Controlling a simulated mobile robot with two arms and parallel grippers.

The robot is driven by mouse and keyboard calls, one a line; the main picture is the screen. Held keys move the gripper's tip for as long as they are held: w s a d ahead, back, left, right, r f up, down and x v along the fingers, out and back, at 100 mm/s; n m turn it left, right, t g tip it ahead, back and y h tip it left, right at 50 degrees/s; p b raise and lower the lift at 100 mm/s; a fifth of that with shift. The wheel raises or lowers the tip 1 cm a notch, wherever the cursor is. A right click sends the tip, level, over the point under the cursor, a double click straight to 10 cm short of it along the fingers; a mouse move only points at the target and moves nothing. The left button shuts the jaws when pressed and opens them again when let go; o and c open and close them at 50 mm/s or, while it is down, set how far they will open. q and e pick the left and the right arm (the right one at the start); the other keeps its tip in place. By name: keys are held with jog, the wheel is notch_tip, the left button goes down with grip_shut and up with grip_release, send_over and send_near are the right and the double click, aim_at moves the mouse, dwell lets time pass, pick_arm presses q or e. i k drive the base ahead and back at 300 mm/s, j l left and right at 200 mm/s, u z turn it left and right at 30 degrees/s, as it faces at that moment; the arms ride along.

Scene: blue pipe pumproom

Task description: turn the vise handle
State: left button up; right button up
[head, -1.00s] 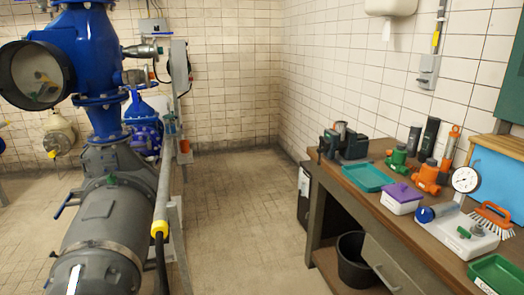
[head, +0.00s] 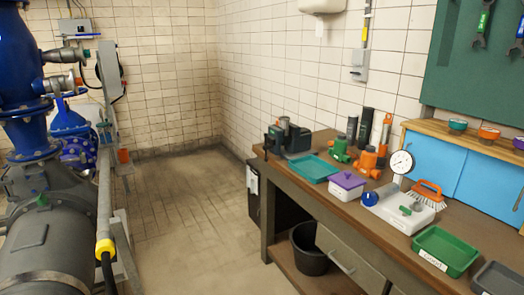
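The vise (head: 294,140) is a dark green-black block mounted at the far left corner of the workbench (head: 345,205). A small dark part that may be its handle (head: 267,149) shows at its left side; its exact shape is too small to tell. A small cylindrical thing stands at the top of the vise. Neither of my grippers is in view, and nothing of mine touches the vise.
A teal tray (head: 313,168), a purple-lidded box (head: 346,186), green and orange valves, a dial gauge (head: 401,163) and a green tray (head: 445,250) crowd the bench. A black bucket (head: 309,250) stands below. Blue pipework fills the left; the middle floor (head: 180,205) is clear.

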aim_at(266, 146)
jog(key=i+j, duration=0.1)
jog(key=i, duration=0.45)
jog(key=i+z, duration=0.1)
jog(key=i, duration=0.45)
jog(key=i+j, duration=0.15)
jog(key=i, duration=0.35)
